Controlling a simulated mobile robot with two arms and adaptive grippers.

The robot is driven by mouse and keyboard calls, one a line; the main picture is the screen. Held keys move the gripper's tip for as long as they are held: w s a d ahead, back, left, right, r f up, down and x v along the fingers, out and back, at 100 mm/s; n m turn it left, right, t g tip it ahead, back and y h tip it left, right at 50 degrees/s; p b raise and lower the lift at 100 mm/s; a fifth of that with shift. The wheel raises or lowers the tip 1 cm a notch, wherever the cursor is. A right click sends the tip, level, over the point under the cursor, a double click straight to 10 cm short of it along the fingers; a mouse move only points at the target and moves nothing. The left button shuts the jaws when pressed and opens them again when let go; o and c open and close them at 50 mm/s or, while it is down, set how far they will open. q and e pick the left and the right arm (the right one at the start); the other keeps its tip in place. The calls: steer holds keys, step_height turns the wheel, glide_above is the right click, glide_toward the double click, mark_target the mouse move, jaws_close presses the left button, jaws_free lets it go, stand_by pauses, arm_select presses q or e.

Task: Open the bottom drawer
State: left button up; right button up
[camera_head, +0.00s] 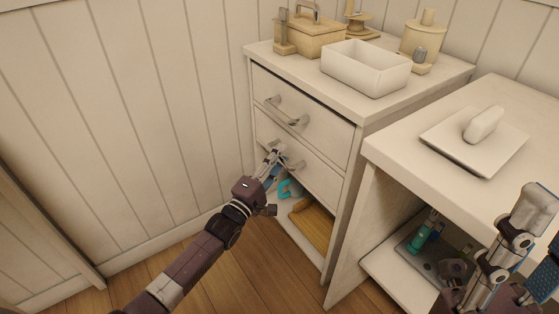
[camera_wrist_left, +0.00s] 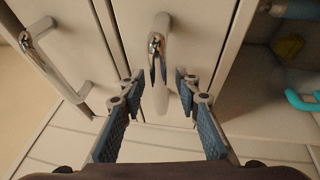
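The white cabinet has two drawers. The bottom drawer (camera_head: 322,183) looks shut, its front flush below the top drawer (camera_head: 325,124). Its curved metal handle (camera_wrist_left: 160,62) shows in the middle of the left wrist view. My left gripper (camera_head: 274,153) is at this handle in the head view. In the left wrist view its two blue-padded fingers (camera_wrist_left: 158,92) are apart, one on each side of the handle, with gaps visible. The head view partly hides the handle behind the fingers. My right gripper (camera_head: 522,232) is at the lower right, partly cut off; its opening is unclear.
Below the drawers is an open shelf with a turquoise object (camera_head: 289,188) and a wooden board (camera_head: 314,226). The top drawer handle (camera_head: 287,113) sticks out above. A white box (camera_head: 366,68) stands on top. A second white cabinet (camera_head: 400,146) stands close on the right.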

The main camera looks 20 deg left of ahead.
arm_select(q)
steer(key=shift+w, duration=0.1)
jaws_close()
stand_by(0.5)
